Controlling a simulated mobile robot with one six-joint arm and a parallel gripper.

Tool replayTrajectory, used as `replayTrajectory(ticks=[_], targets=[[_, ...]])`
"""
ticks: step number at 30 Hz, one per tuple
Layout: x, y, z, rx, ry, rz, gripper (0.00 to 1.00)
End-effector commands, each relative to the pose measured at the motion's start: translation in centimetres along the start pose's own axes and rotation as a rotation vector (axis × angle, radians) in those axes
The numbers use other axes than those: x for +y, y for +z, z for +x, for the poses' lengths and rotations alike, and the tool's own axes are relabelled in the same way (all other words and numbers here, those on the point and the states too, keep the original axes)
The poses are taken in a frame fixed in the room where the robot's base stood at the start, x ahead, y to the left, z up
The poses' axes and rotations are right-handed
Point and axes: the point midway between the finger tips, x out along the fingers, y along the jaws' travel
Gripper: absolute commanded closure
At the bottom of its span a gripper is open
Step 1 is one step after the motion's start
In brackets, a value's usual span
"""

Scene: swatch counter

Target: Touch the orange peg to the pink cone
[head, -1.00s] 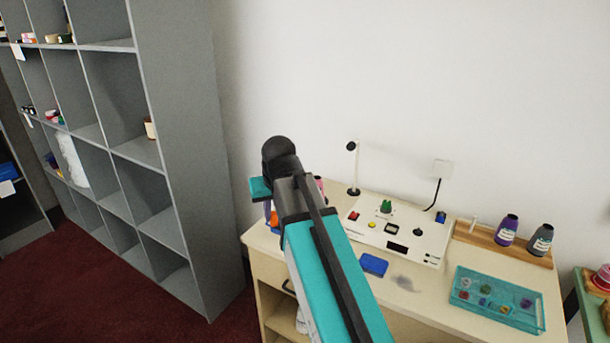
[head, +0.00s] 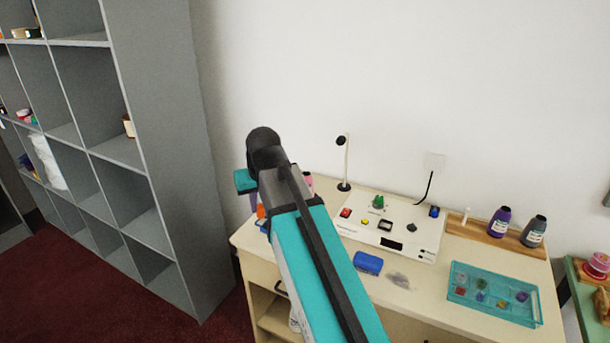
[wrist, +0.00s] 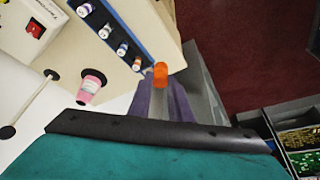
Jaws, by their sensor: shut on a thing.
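The orange peg (wrist: 160,74) is held between the tips of my gripper (wrist: 163,88) in the wrist view. In the head view the peg (head: 261,212) shows as a small orange patch below the end of my arm, at the table's left edge. The pink cone (wrist: 91,86), with a pale label and a dark end, is to the left of the peg in the wrist view, with a clear gap between them. In the head view the pink cone (head: 308,180) is mostly hidden behind my arm. My gripper is shut on the peg.
A blue strip with several small spools (wrist: 110,35) lies near the peg. Purple (head: 500,222) and grey (head: 534,232) cones stand on the right.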

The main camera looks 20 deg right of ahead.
Motion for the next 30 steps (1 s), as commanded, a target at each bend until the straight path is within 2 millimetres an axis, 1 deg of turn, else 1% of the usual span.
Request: replayTrajectory(ticks=[7,11,14,21,24,27,30], targets=[[-0.1,0.1,0.0,0.000,-0.001,-0.001,1.00],[-0.1,0.8,0.4,-0.001,-0.001,-0.002,1.00],[-0.2,1.9,1.0,-0.001,-0.001,-0.003,1.00],[-0.4,5.4,3.0,-0.004,-0.002,-0.006,1.00],[-0.5,6.6,3.6,-0.004,-0.003,-0.007,1.00],[-0.5,7.2,4.0,-0.003,-0.003,-0.007,1.00],[-0.5,7.4,4.1,-0.003,-0.003,-0.008,1.00]])
